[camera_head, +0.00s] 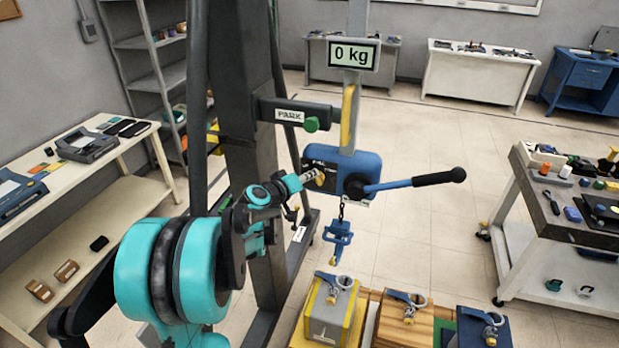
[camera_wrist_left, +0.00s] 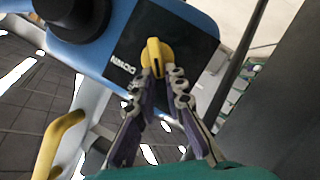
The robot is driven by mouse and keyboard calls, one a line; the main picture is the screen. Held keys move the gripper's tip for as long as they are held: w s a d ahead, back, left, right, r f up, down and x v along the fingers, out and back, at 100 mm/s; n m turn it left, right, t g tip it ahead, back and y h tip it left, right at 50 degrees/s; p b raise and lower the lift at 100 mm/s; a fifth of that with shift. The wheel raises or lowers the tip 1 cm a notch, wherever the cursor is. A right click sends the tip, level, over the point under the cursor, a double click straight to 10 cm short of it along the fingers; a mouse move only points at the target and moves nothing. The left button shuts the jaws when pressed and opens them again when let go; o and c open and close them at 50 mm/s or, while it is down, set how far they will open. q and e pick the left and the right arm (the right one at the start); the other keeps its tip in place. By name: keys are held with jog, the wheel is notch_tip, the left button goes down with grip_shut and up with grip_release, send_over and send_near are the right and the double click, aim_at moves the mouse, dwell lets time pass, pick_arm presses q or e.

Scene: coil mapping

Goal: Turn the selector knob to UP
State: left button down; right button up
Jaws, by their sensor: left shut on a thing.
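The yellow selector knob (camera_wrist_left: 155,52) sits on the dark face plate of the blue hoist body (camera_head: 366,163). In the wrist view, a white word that reads DOWN is beside the knob. My left gripper (camera_wrist_left: 160,73) is shut on the knob, its two fingertips at the knob's near end. In the head view the left gripper (camera_head: 314,175) reaches the plate from the left and partly covers the knob (camera_head: 321,180). No UP mark can be read. My right gripper is not in view.
A lever with a black grip (camera_head: 437,178) sticks out right of the hoist body. A chain with a blue hook (camera_head: 338,236) hangs below, above several weights with ring tops (camera_head: 335,310). A PARK bracket (camera_head: 290,114) and a 0 kg display (camera_head: 353,53) are above.

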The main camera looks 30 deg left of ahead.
pick_arm(q)
jog(key=c, duration=1.8)
grip_release()
jog(key=shift+o, duration=1.1)
jog(key=shift+w, duration=0.15)
jog(key=v, duration=1.2)
jog(key=shift+f, duration=0.1)
